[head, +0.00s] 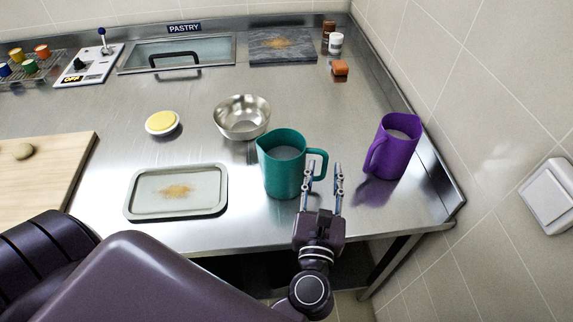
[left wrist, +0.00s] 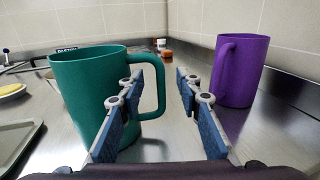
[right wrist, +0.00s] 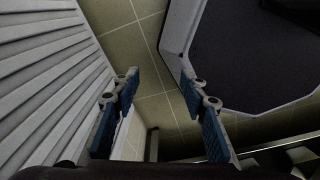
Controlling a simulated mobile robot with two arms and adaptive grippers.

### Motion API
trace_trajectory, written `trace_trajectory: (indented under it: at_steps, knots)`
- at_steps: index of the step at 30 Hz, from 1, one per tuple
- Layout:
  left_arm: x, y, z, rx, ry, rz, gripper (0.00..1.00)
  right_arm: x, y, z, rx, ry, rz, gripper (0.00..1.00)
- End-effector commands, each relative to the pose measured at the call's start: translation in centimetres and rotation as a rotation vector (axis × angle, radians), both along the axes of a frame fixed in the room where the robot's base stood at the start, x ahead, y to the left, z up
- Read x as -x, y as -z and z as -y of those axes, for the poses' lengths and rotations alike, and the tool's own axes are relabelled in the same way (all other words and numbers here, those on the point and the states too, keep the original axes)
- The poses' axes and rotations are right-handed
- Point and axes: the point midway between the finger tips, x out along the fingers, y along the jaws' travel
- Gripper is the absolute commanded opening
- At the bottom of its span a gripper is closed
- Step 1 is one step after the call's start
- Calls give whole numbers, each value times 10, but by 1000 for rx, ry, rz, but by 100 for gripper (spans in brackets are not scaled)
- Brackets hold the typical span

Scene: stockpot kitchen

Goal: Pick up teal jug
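The teal jug (head: 284,170) stands upright on the steel counter, its handle (head: 322,162) facing right; pale contents show inside. In the left wrist view the jug (left wrist: 85,95) fills the left side, and its handle lies between the fingers. My left gripper (head: 324,172) is open at the handle. One finger overlaps the handle's opening and the other is on its right side. I cannot tell whether either touches. My right gripper (right wrist: 160,78) is open and empty, away from the counter, with floor tiles behind it; it is not seen in the head view.
A purple jug (head: 393,147) stands close on the right, handle towards my left gripper. A steel bowl (head: 242,123) is behind the teal jug. A tray (head: 215,207) lies to its left, with a yellow-topped dish (head: 161,123) behind. The tiled wall (head: 450,110) bounds the right.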

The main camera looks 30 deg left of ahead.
Motion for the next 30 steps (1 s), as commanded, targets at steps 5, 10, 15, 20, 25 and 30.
trace_trajectory:
  at_steps: [5,10,15,20,25,30]
  knots:
    - [-27,-5,-10,-4,-1,2,32,16,-19,5,7,0,-22,40]
    - [-41,-1,-15,-3,0,0,32,2,-23,5,6,-1,-2,40]
    - [-41,0,-15,-3,0,0,32,-19,-23,3,1,0,29,40]
    - [-41,0,-15,-3,0,0,20,-18,-23,0,-2,1,27,40]
    - [-41,0,-15,-3,0,0,1,-8,-22,-5,-6,4,14,40]
    - [-41,0,-15,-4,0,0,0,-1,-22,-6,-7,3,4,40]
